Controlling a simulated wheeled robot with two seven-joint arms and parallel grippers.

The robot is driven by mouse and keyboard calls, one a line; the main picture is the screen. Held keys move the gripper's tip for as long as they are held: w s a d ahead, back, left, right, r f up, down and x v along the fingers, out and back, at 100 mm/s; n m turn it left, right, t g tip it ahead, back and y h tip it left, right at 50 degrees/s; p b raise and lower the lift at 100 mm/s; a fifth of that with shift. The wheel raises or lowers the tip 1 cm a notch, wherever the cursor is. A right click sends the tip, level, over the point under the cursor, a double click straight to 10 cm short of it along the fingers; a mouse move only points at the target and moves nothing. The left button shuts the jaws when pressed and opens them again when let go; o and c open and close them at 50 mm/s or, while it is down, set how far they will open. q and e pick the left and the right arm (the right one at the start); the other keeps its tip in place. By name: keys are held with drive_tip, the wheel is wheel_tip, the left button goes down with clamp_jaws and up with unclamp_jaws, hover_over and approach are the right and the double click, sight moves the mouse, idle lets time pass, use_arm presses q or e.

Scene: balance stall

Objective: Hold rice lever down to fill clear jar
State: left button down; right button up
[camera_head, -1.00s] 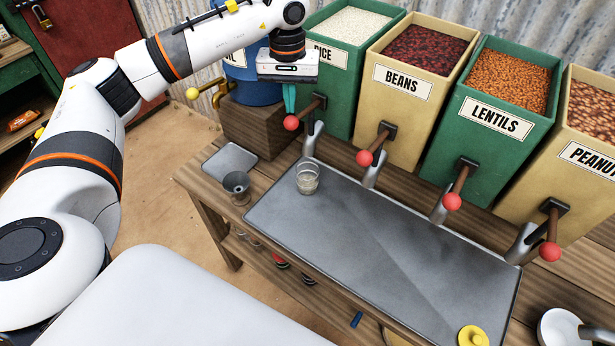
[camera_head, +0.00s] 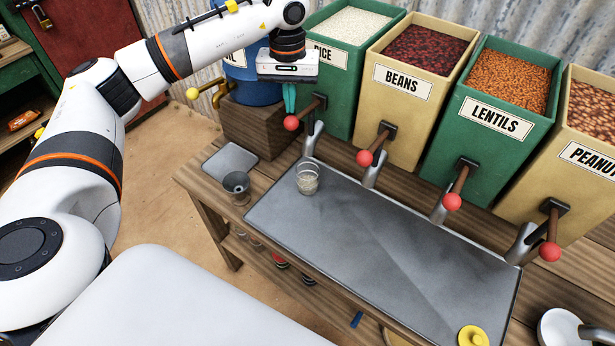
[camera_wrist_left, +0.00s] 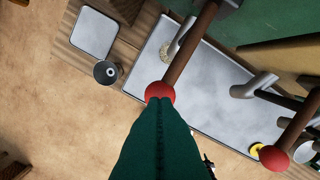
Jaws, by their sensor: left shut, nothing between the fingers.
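The rice bin (camera_head: 334,75) is green, stands at the back and holds white grain. Its lever (camera_head: 291,124) is a brown bar with a red ball at the end. My left gripper (camera_head: 290,110) points down, its teal fingers shut and empty, with the tips right at the red ball; the wrist view shows them against the ball (camera_wrist_left: 160,91). The clear jar (camera_head: 307,180) stands upright on the metal tray below the rice spout (camera_head: 313,138), with pale rice in it. It also shows in the wrist view (camera_wrist_left: 173,49). My right gripper is out of view.
The beans bin (camera_head: 408,92), lentils bin (camera_head: 486,125) and peanuts bin (camera_head: 585,150) stand to the right with their own levers. A grey metal cup (camera_head: 236,188) stands left of the metal tray (camera_head: 400,250). A yellow lid (camera_head: 472,336) lies at the tray's front right.

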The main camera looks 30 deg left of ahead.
sight(291, 117)
use_arm(q)
drive_tip(key=shift+f, duration=0.1)
wheel_tip(291, 117, down, 6)
drive_tip(key=b, duration=0.5)
drive_tip(key=shift+r+p, duration=0.5)
idle(0.4)
wheel_tip(291, 117, up, 5)
drive_tip(key=p, duration=0.3)
drive_tip(key=shift+r, duration=0.2)
drive_tip(key=shift+f, duration=0.1)
